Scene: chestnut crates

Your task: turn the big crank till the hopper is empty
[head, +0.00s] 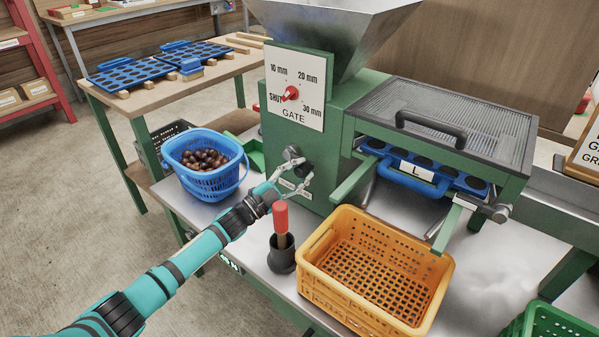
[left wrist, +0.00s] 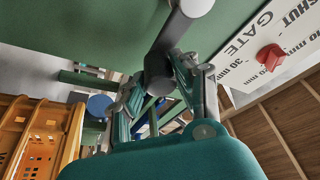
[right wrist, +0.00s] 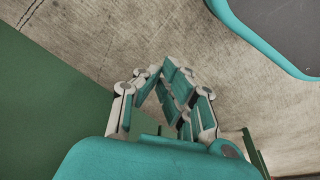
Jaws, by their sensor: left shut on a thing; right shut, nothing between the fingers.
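The green machine (head: 355,105) carries a metal hopper (head: 335,25) on top; its inside is hidden from me. The big crank (head: 292,155) is on the machine's front, below the gate plate, and shows as a grey arm with a dark grip in the left wrist view (left wrist: 172,42). My left gripper (head: 284,184) is shut on the crank's handle; its fingers (left wrist: 168,85) close around the dark grip. My right gripper (right wrist: 172,88) is shut and empty, seen only in the right wrist view, over bare floor. The red gate knob (head: 291,93) appears to point toward SHUT.
A blue basket of chestnuts (head: 203,186) stands left of the machine. A red-handled tool in a dark cup (head: 281,256) and an empty orange crate (head: 372,304) stand in front. A green crate (head: 550,325) is at lower right.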

